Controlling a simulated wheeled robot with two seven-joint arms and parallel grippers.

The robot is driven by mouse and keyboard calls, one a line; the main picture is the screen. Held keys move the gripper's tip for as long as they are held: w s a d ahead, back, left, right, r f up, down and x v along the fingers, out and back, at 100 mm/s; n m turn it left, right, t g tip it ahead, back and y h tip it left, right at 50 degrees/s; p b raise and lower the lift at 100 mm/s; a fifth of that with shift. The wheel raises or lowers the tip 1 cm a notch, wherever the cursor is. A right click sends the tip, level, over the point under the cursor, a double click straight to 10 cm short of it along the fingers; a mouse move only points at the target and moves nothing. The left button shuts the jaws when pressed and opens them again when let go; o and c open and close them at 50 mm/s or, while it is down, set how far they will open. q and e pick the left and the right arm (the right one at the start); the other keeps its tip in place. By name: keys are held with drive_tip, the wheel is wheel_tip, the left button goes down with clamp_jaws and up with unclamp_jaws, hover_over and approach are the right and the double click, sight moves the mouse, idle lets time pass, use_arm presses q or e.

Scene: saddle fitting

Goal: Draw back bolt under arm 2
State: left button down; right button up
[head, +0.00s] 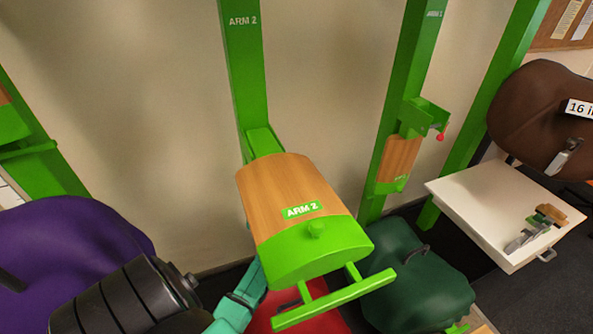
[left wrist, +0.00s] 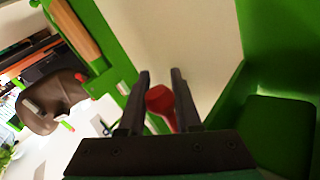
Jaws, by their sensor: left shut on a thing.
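Arm 2 (head: 290,205) juts out from its green post, with a wooden top, a green front end and an ARM 2 label. My left gripper (left wrist: 160,72) reaches in from the left, low beside and under arm 2; its teal part (head: 235,303) shows in the head view, but its fingertips are hidden there. In the left wrist view its two dark fingers stand on either side of a red knob (left wrist: 160,99), the bolt's, and are shut on it. The bolt's shank cannot be made out. My right gripper is out of view.
A purple saddle (head: 70,245) is at the left, and a dark green saddle (head: 415,280) is right of arm 2. Something red (head: 315,318) lies below arm 2. Another rack arm (head: 397,160) is folded against its post. A white table (head: 465,205) with tools stands at the right.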

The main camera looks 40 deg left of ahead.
use_arm(q)
drive_tip(key=shift+f, duration=0.1)
drive_tip(key=w+d+b, duration=0.4)
drive_tip(key=w+b, duration=0.1)
drive_tip(key=w, duration=0.3)
drive_tip(key=shift+w+d, duration=0.25)
drive_tip(key=shift+w, duration=0.05)
drive_tip(key=c, duration=0.6)
unclamp_jaws()
drive_tip(key=shift+w, duration=0.1)
drive_tip(key=b+v, duration=0.2)
drive_tip(key=v, duration=1.2)
drive_tip(key=shift+s, duration=0.3)
